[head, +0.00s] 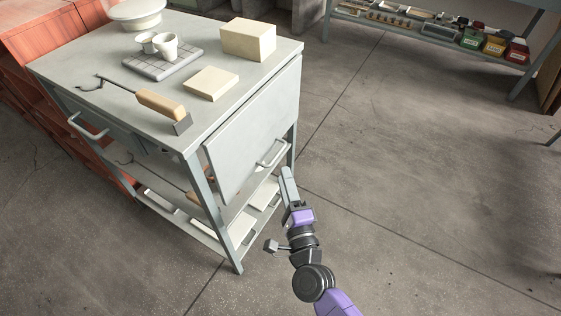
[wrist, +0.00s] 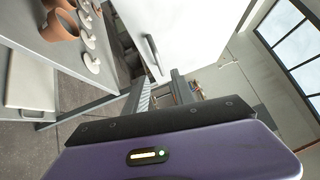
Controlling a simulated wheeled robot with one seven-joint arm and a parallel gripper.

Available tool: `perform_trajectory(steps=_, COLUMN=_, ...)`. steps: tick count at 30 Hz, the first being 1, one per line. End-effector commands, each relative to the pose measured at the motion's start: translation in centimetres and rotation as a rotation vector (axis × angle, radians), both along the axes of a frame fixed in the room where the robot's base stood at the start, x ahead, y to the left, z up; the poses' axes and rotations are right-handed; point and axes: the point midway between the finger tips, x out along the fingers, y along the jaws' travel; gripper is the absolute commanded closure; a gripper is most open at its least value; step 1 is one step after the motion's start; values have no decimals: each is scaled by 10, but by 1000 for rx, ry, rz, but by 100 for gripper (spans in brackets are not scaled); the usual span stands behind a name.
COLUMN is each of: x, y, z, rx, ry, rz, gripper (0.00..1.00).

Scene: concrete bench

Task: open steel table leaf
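The steel table (head: 150,100) is a pale grey frame with a flat top. Its leaf (head: 250,122) hangs down along the right side, with a bar handle (head: 273,153) near its lower edge. In the wrist view the leaf (wrist: 200,25) is a pale panel and its handle (wrist: 152,54) lies beyond the fingers. My gripper (head: 286,172) is just below and right of the handle, pointing up towards it. In the wrist view my gripper (wrist: 163,92) shows two fingers apart with nothing between them. It appears clear of the handle.
On the tabletop are a cream block (head: 249,40), a flat cream slab (head: 211,83), a wooden-handled tool (head: 160,103) and cups (head: 165,46) on a grey tile. A lower shelf carries pale boards. Red cabinets (head: 40,55) stand left. The floor at right is clear.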

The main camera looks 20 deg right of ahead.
Motion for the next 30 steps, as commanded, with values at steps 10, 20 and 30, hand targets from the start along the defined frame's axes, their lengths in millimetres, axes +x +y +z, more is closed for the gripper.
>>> perform_trajectory(steps=10, x=51, y=-9, z=7, rx=-3, ry=-2, rz=-1, gripper=69)
perform_trajectory(steps=20, x=67, y=-11, z=10, rx=-5, ry=0, rz=0, gripper=69)
perform_trajectory(steps=30, x=67, y=-11, z=10, rx=-5, ry=0, rz=0, gripper=100)
